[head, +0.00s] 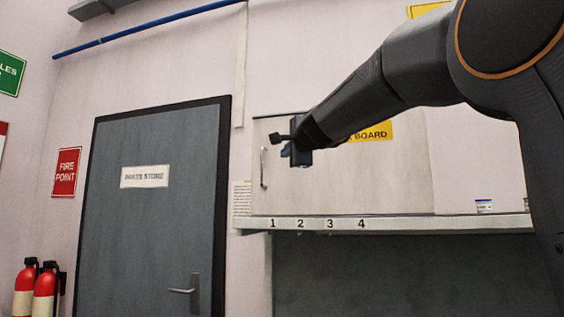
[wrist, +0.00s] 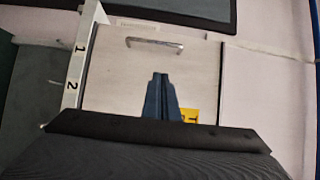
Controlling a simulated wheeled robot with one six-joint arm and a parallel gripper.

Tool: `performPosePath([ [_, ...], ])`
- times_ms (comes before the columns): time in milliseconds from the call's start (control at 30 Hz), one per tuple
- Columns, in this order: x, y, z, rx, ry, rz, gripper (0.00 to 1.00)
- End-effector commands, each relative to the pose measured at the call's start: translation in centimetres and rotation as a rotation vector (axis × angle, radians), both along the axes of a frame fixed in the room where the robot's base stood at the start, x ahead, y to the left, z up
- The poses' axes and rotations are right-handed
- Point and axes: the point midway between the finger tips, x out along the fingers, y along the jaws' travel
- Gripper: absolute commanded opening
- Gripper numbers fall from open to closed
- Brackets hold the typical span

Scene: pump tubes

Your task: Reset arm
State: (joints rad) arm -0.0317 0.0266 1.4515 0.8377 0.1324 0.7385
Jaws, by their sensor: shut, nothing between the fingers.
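My gripper (head: 285,150) is at the end of my arm, which reaches in from the right in the head view. It is in front of the pale cabinet door (head: 370,185), to the right of its handle (head: 263,167). In the wrist view my gripper (wrist: 159,76) shows as two blue fingers pressed together, with nothing between them. The cabinet handle (wrist: 155,44) lies beyond the fingertips there, apart from them. The cabinet door looks shut. My arm hides part of a yellow sign (head: 376,131) on the door.
A shelf edge (head: 400,224) numbered 1 to 4 runs below the cabinet. A grey door (head: 150,225) marked "PARTS STORE" is to the left. Red fire extinguishers (head: 45,292) stand at the lower left. A small labelled item (head: 484,206) is on the shelf at right.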

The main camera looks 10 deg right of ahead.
Motion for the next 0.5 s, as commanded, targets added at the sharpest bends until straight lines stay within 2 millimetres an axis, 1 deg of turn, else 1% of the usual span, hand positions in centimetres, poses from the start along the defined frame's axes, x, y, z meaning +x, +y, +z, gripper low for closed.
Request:
performPosePath([
  [100,-0.4,0.1,0.0,0.000,0.000,0.001,0.00],
  [267,-0.4,0.1,0.0,-0.001,0.001,0.001,0.00],
  [333,-0.3,0.1,-0.6,-0.010,0.009,0.002,0.00],
  [367,-0.2,0.1,-1.2,-0.019,0.018,0.003,0.00],
  [433,0.0,0.1,-3.3,-0.061,0.050,0.007,0.00],
  [467,0.0,0.1,-4.7,-0.086,0.068,0.010,0.00],
  [500,0.1,0.1,-6.8,-0.125,0.100,0.016,0.00],
])
